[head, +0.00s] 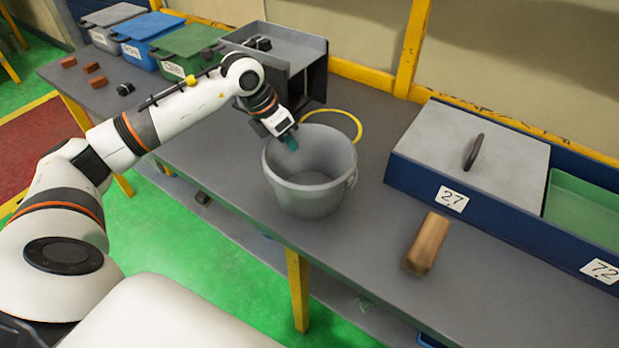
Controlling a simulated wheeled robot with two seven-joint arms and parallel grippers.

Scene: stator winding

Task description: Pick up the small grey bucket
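The small grey bucket (308,199) stands upright on the grey workbench, near its front edge. It looks empty, and its open top faces up. A thin yellow loop (352,121) shows behind its rim; I cannot tell whether it is the bucket's handle. My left gripper (290,143) points down at the back left part of the bucket's rim, with its teal tip overlapping the opening. I cannot tell whether the tip touches the bucket, or whether the fingers are open or shut. My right gripper is not in view.
A wooden block (427,243) lies right of the bucket on the workbench (350,265). A blue tray (421,193) with a grey lid (490,150) stands at the right. A dark grey open box (296,62) stands behind my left gripper. Lidded bins and reddish blocks are at the far left.

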